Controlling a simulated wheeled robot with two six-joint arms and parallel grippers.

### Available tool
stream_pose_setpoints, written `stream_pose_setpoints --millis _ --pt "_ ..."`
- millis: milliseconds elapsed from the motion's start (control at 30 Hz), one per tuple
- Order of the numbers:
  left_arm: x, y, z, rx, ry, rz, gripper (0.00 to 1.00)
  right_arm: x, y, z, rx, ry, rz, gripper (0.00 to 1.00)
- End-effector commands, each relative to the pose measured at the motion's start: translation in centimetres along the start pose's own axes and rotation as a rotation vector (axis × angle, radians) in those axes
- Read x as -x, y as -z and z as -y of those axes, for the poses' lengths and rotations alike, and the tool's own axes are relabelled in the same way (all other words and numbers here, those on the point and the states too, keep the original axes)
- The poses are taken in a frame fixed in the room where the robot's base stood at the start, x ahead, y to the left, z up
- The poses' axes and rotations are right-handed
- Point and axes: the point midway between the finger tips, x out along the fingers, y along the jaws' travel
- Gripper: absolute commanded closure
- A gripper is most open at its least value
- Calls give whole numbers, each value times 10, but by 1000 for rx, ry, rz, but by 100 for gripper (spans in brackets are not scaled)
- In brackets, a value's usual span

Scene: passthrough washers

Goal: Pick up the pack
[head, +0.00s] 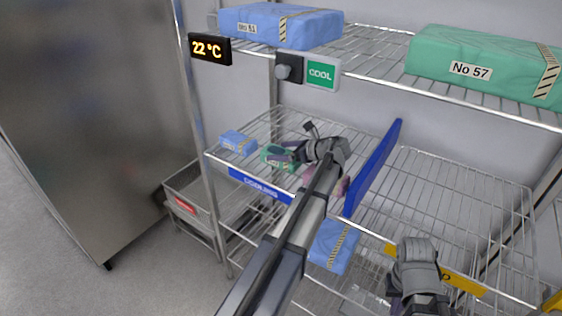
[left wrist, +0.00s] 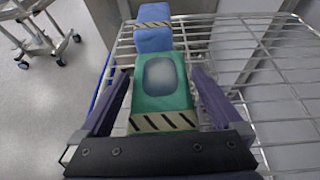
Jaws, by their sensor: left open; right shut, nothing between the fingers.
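A small green pack (head: 275,157) with a striped band lies on the middle wire shelf (head: 262,123), partly hidden by my left gripper. My left gripper (head: 297,146) is open over it. In the left wrist view the green pack (left wrist: 162,86), with a grey oval patch on top, lies between the spread fingers (left wrist: 160,92); I cannot tell whether they touch it. A small blue pack (head: 238,143) lies just beyond it, also seen in the left wrist view (left wrist: 153,32). My right gripper (head: 408,298) is shut and empty at the bottom edge, partly cut off.
A blue upright divider (head: 373,167) stands right of my left arm; the shelf beyond it (head: 460,190) looks empty. A pinkish thing (head: 341,188) is partly hidden by my arm. Larger blue (head: 280,25) and green (head: 485,65) packs lie above; another blue pack (head: 333,246) is below.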

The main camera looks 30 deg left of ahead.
Motion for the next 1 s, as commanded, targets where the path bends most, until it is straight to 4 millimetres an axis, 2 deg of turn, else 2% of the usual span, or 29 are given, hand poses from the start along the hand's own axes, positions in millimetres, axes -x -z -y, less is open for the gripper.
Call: stream_pose_setpoints --millis 200,900,933,1000 --pt "-1 0 0 0 1 0 2 0 0 0 0 0 0 100" --pt "0 0 0 0 0 0 81 0 0 0 0 0 0 100" --pt "0 0 0 0 0 0 84 0 0 0 0 0 0 100" --pt "0 -1 0 -1 0 1 84 0 0 0 0 0 0 100"
